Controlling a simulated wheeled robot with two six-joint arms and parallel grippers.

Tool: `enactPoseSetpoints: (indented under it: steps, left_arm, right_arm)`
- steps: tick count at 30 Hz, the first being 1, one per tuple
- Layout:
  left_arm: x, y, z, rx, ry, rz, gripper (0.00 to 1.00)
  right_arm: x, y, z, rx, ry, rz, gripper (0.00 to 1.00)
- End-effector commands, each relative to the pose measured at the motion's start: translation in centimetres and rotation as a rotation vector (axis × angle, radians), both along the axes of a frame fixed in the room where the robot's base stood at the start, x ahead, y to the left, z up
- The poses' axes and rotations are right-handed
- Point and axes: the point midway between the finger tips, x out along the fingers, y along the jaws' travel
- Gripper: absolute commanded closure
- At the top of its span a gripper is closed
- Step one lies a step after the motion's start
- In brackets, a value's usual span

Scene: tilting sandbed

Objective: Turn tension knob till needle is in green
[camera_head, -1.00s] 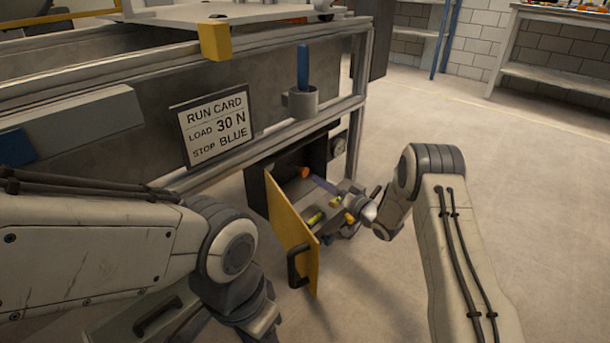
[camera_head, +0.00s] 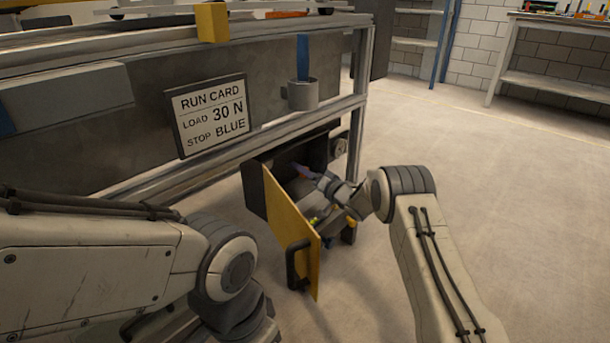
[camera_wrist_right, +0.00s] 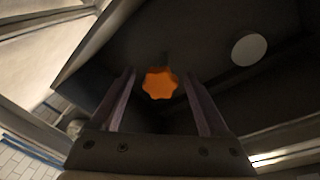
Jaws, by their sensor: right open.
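The orange lobed knob (camera_wrist_right: 160,83) shows in the right wrist view, inside a dark cabinet, between the two fingers of my right gripper (camera_wrist_right: 159,76). The fingers are apart on either side of it; I cannot tell whether they reach around it. In the head view my right gripper (camera_head: 307,172) reaches into the cabinet (camera_head: 256,188) and mostly hides the knob. A small round gauge (camera_head: 340,148) is on the frame right of the cabinet; its needle and green zone are too small to read. My left arm is at the lower left, its gripper out of view.
The yellow cabinet door (camera_head: 285,225) with a dark handle (camera_head: 294,265) stands open, left of my right forearm. A run card (camera_head: 211,115) reads load 30 N, stop blue. A grey cup (camera_head: 302,95) hangs on the frame. The floor at right is clear.

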Motion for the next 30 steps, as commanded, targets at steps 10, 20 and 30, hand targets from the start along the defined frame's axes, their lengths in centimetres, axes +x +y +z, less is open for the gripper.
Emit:
enactPoseSetpoints:
  steps: [10, 20, 30]
  left_arm:
    - [0.01, 0.0, 0.04, 0.0, 0.0, 0.0, 0.5]
    - [0.0, 0.0, 0.11, 0.0, 0.0, 0.0, 0.5]
    - [0.0, 0.0, 0.38, 0.0, 0.0, 0.0, 0.5]
  right_arm:
    - [-0.03, -0.04, 0.0, 0.0, 0.0, 0.0, 0.9]
    - [-0.05, -0.1, -0.02, -0.02, -0.02, -0.001, 1.0]
    - [-0.09, -0.12, -0.04, -0.166, -0.164, -0.001, 1.0]
